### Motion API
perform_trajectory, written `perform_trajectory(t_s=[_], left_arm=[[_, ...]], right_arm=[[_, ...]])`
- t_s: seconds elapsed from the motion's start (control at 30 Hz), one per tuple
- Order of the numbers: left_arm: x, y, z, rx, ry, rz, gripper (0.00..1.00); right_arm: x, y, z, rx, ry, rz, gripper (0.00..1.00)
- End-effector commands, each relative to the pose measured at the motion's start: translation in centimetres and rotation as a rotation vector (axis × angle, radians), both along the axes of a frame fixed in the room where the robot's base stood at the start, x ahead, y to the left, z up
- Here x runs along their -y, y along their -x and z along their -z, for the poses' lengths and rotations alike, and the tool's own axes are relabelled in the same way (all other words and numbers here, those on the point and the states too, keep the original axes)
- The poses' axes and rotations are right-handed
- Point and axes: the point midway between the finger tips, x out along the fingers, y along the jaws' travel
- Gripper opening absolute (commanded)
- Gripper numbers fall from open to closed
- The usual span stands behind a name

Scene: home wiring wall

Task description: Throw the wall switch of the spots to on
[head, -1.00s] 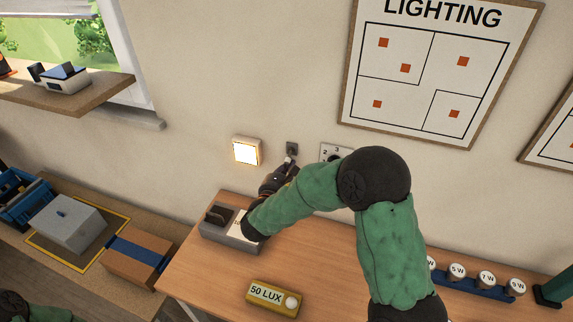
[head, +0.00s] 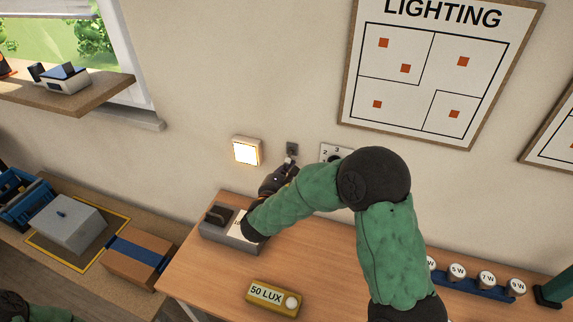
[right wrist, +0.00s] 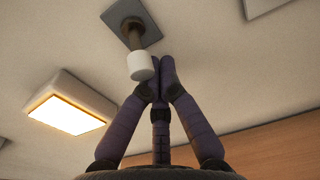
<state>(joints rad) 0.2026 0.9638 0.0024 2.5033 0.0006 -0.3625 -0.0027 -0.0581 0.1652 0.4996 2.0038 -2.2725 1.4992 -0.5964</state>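The wall switch is a small grey plate (head: 292,147) on the wall with a lever ending in a white tip (head: 289,160). In the right wrist view its plate (right wrist: 148,32) is at the top and its white knob (right wrist: 140,66) points down towards my fingers. My right gripper (head: 287,168) is up at the switch, just below the plate. In the right wrist view my fingertips (right wrist: 157,68) are together, right beside the knob and seeming to touch it, not around it. My left gripper is out of view.
A lit square lamp (head: 246,151) is on the wall left of the switch. A numbered dial plate (head: 329,152) is to the right, partly behind my arm. Below are a grey box with a dark handle (head: 218,216) and a yellow "50 LUX" meter (head: 273,297) on the wooden table (head: 215,279).

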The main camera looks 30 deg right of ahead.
Motion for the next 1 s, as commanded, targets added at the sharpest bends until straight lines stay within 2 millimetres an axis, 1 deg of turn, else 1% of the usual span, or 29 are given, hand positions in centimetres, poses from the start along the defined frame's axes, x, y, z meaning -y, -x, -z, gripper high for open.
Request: perform_trajectory(t_s=[0.23,1.0], left_arm=[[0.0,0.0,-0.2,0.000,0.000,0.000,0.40],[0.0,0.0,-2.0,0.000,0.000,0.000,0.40]], right_arm=[[-0.1,0.0,-0.4,0.001,0.001,0.000,0.00],[-0.5,0.5,-2.9,0.001,-0.001,0.000,0.00]])
